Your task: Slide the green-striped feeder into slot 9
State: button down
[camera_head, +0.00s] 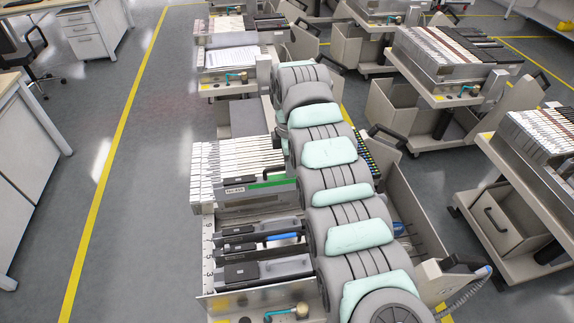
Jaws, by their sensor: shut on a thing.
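The green-striped feeder (268,183) shows in the head view at the middle of the near trolley (207,262). It has a green stripe along its top and a dark end with a white label. It lies beside a row of pale feeders (235,150). Its right end goes out of sight behind my arm. My gripper is not visible, so its hold and its contact with the feeder cannot be seen.
Dark-ended feeders (243,272) sit in front, with gaps between them. A metal plate with a teal-handled lever (287,312) closes the near end. More loaded trolleys stand right (540,140) and behind (455,55). Open floor (150,200) lies left.

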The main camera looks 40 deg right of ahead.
aim_at(280, 193)
jog(key=shift+f+b, duration=1.55)
jog(key=shift+f, duration=4)
jog(key=shift+d, duration=0.15)
jog(key=shift+f+b, duration=0.3)
jog(key=shift+f, duration=0.3)
jog(key=shift+w+a+p, duration=0.35)
jog(key=shift+w+a, duration=0.05)
jog(key=shift+a, duration=0.25)
jog(key=shift+w+a+p, duration=0.3)
jog(key=shift+w+a, duration=0.1)
jog(key=shift+a, duration=0.2)
jog(key=c, duration=1.6)
grip_release()
jog(key=shift+c, duration=0.2)
jog(key=shift+o, duration=1.3)
